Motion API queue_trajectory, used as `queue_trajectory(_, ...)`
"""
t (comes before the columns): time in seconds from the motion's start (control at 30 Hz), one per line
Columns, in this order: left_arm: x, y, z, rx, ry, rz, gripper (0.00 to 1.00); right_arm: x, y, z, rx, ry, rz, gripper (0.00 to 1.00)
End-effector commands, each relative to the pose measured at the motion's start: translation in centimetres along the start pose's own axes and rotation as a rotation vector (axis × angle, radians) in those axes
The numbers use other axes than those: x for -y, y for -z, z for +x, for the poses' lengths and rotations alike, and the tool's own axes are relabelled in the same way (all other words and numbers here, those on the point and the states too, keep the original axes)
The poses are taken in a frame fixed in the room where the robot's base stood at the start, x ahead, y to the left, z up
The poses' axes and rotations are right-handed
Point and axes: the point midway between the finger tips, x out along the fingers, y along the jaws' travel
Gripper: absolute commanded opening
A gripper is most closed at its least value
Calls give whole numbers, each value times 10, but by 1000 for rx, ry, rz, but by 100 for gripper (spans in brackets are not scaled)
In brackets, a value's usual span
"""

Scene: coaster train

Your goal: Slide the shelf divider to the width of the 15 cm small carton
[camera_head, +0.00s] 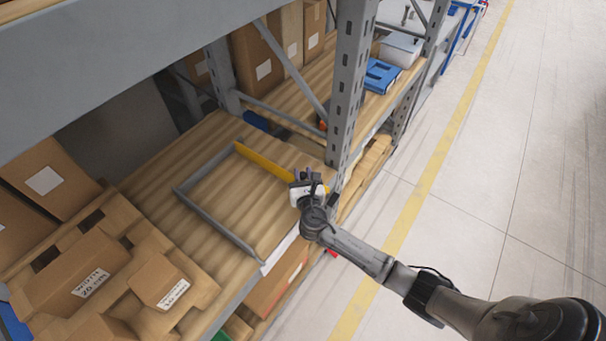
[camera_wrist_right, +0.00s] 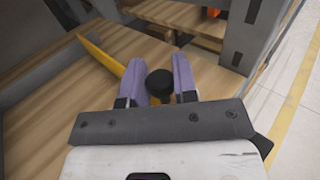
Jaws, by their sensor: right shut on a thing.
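The yellow shelf divider (camera_head: 265,163) stands upright on the wooden shelf, running from the back toward the front edge. It also shows in the right wrist view (camera_wrist_right: 98,52). A grey fixed side rail (camera_head: 218,222) lies to its left, with a wide empty gap between them. My right gripper (camera_head: 303,179) is at the divider's front end. In the right wrist view its two pale purple fingers are shut on the black knob (camera_wrist_right: 160,84). A small carton (camera_head: 160,280) lies at lower left; its label is too small to read surely. My left gripper is not in view.
A larger carton (camera_head: 75,270) marked with a width of 20 lies beside the small one. A grey perforated upright post (camera_head: 350,80) stands close behind and right of my right gripper. The shelf between rail and divider is bare. The aisle floor (camera_head: 470,200) is clear.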

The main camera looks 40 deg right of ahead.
Motion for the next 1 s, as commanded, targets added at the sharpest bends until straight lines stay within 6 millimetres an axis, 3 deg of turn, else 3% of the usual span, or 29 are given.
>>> queue_trajectory(0.43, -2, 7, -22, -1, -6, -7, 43, -63, 0, -63, -3, -2, 1, 0)
queue_trajectory(0.87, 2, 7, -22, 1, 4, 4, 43, -71, 1, -71, -1, 0, 0, 0)
queue_trajectory(0.9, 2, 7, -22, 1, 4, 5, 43, -71, 1, -71, -1, 0, 0, 30)
queue_trajectory(1.0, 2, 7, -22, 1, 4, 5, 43, -71, 0, -71, -1, 0, 0, 39)
